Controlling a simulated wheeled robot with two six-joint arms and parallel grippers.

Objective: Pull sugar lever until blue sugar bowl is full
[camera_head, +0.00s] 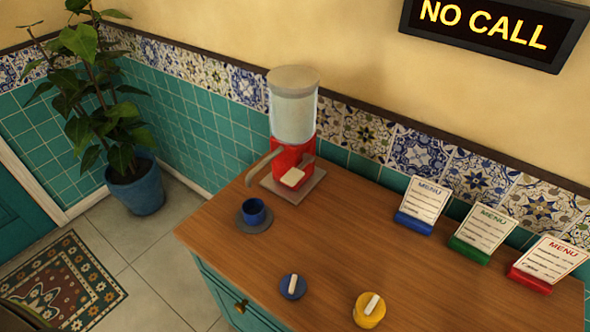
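A dispenser with a red base (288,155) and a clear upper container (293,112) holding pale contents stands at the back left of the wooden counter. A brownish lever-like arm (263,166) sticks out at its left side, and a whitish block (292,178) shows at its front. A blue bowl (254,211) stands open and upright on a grey round plate (253,226), left of and in front of the dispenser, apart from it. Its fill level cannot be made out. Neither of my grippers is in view.
A round blue piece with a white bar (292,287) and a yellow one (369,311) sit near the counter's front. Menu cards in blue (414,224), green (470,250) and red (530,281) holders stand along the right. The middle of the counter (345,240) is clear.

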